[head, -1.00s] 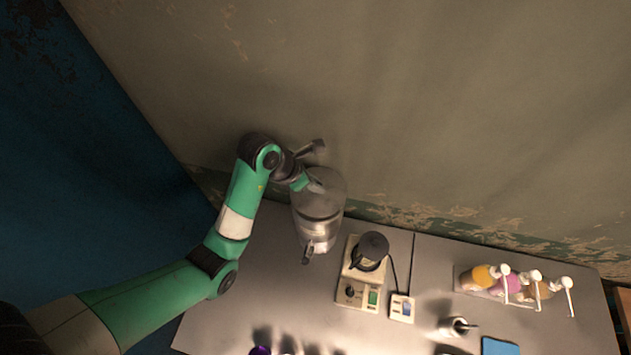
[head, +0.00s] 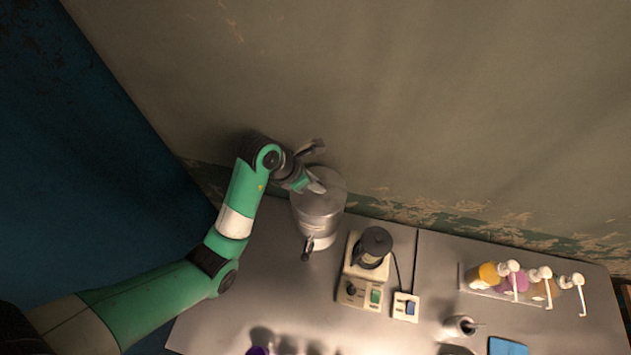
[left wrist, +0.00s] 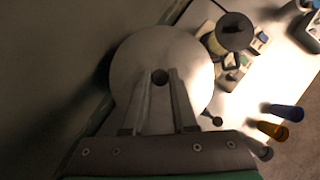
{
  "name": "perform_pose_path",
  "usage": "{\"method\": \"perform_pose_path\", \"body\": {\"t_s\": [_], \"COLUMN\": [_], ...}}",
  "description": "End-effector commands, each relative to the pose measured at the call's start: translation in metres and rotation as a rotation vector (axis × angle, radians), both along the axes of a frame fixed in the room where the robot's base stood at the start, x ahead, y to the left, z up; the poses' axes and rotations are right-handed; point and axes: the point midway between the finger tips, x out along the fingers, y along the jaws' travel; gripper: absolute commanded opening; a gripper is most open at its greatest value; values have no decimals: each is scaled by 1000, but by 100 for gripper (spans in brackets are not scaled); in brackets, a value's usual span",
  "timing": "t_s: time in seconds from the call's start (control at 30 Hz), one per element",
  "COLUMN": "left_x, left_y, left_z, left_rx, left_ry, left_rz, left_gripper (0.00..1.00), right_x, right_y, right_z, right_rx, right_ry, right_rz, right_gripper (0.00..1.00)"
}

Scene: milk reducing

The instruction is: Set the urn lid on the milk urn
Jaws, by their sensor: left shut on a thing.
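The milk urn (head: 321,226) is a silvery metal vessel at the back left of the table in the head view, its spout or tap toward the front. The urn lid (head: 329,201) is a round metal disc over the urn's top. It fills the middle of the left wrist view (left wrist: 187,58), hiding most of the urn. I cannot tell whether it rests on the rim or is slightly above it. My left gripper (head: 318,187) is shut on the lid's dark knob (left wrist: 160,77). My right gripper is not in view.
Right of the urn stands a beige device with a dark-topped vessel (head: 376,240), cabled to a small switch box (head: 405,307). A rack of pump bottles (head: 513,282) stands at the right. The wall (head: 420,110) is close behind the urn. Small objects line the front edge.

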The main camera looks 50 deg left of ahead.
Motion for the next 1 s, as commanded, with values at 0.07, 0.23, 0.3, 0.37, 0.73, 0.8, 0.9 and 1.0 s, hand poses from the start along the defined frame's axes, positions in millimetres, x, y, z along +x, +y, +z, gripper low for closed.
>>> {"method": "perform_pose_path", "body": {"t_s": [0.07,0.23,0.3,0.37,0.73,0.8,0.9,1.0], "left_x": [0,0,0,0,0,0,0,0], "left_y": [0,0,0,0,0,0,0,0], "left_z": [0,-1,-1,-1,-1,-1,-1,-1], "left_rx": [0,0,0,0,0,0,0,0], "left_ry": [-1,0,0,0,0,0,1,1], "left_rz": [0,0,0,0,0,0,0,0], "left_gripper": [0,0,0,0,61,61,68,86], "right_x": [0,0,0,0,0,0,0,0], "right_y": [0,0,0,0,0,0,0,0], "right_z": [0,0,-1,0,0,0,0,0], "right_rx": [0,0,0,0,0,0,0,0], "right_ry": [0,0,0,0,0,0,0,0], "right_rz": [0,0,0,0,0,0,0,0], "right_gripper": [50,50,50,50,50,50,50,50]}}
